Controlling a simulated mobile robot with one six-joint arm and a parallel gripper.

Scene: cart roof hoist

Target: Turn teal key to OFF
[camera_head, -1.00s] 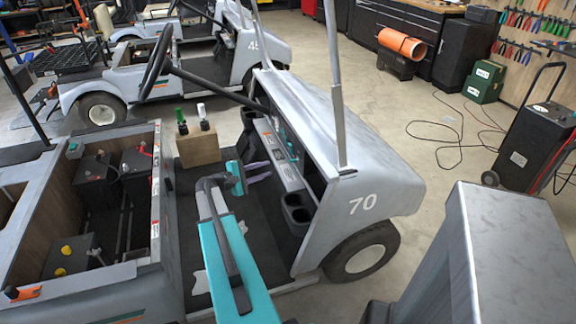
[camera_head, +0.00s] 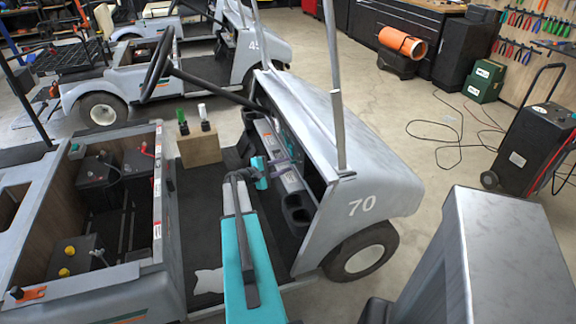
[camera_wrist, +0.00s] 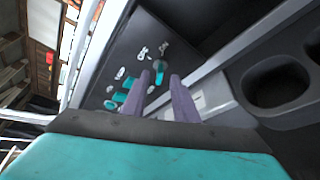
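My gripper (camera_head: 283,162) has two purple-grey fingers and reaches toward the dash of the grey cart numbered 70. In the wrist view the fingers of my gripper (camera_wrist: 161,77) are apart, with a visible gap and nothing clearly held. Beyond the fingertips is a dark dash panel (camera_wrist: 120,60) with several small pale fittings. A teal part (camera_wrist: 159,68), which looks like the key, shows just past the gap between the fingertips. I cannot read the key's angle or any OFF mark.
The cart's steering wheel (camera_head: 157,63) and column stand left of the dash. A roof post (camera_head: 338,120) rises beside my arm. Cup holders (camera_wrist: 275,87) are at the right in the wrist view.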

